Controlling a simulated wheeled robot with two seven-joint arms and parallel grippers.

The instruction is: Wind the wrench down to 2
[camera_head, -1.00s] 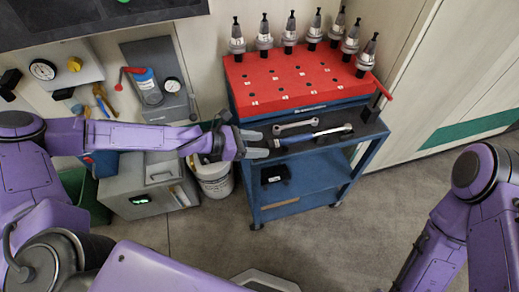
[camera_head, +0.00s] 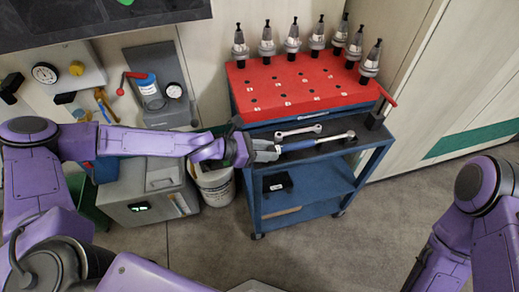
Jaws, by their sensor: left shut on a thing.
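A torque wrench (camera_head: 316,142) with a blue grip lies along the dark upper shelf of the blue cart, its head toward the right. My left gripper (camera_head: 270,150) is at the wrench's left handle end, shut on it. The scale on the wrench is too small to read. A plain combination spanner (camera_head: 298,130) lies just behind the wrench. My right arm shows at the right edge, but its gripper is out of view.
The blue cart (camera_head: 352,172) carries a red top (camera_head: 300,97) with several tool holders standing along its back. A black item (camera_head: 278,183) lies on the lower shelf. A white bucket (camera_head: 216,188) stands left of the cart. The floor in front is clear.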

